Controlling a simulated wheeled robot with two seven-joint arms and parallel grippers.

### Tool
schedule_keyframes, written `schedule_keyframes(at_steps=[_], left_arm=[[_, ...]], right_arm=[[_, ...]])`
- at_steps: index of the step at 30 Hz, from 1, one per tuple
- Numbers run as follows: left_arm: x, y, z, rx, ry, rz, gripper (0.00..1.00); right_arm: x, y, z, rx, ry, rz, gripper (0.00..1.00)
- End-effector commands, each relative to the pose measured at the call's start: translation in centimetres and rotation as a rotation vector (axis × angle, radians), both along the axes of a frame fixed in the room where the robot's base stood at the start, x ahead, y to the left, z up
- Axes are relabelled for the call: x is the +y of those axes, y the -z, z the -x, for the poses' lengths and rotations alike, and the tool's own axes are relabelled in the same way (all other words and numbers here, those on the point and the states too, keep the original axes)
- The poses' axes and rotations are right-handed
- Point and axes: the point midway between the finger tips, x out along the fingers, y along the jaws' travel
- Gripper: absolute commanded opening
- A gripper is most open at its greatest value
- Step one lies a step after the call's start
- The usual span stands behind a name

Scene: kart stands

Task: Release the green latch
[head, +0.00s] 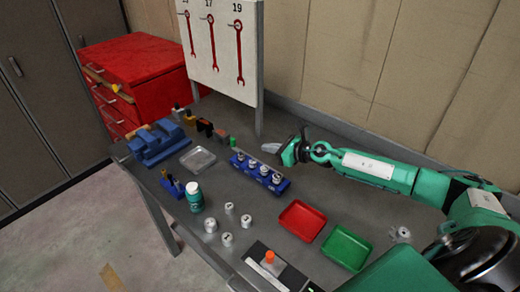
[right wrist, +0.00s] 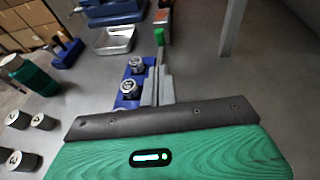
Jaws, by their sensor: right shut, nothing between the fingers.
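The green latch (head: 233,141) is a small upright green piece at the far end of the blue block with several silver-topped pieces (head: 262,172). In the right wrist view the green latch (right wrist: 159,36) stands just beyond my fingertips, with a visible gap in the picture. My right gripper (head: 270,148) is shut and empty, above the table beside the blue block. Its narrow fingers show in the right wrist view (right wrist: 160,75), hiding part of the blue block. My left gripper is not in view.
A red tray (head: 302,220) and a green tray (head: 346,249) lie near the front. A metal tray (head: 198,159), blue vise-like block (head: 157,143), green bottle (head: 195,197) and several small grey cylinders stand left. A tool board (head: 222,45) rises behind on a post.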

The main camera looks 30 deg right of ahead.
Motion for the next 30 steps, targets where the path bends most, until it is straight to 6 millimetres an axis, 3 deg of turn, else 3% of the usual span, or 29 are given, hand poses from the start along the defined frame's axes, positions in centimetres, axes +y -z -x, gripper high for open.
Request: schedule_keyframes(at_steps=[7,25,30], left_arm=[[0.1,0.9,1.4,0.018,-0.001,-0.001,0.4],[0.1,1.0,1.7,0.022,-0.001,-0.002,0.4],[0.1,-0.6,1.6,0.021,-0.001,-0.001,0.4]], right_arm=[[-0.9,-0.5,1.6,-0.001,0.001,0.0,0.0],[-1.0,-0.7,1.8,-0.001,0.001,0.0,0.0],[-1.0,-2.2,1.8,-0.001,0.001,0.0,0.0]])
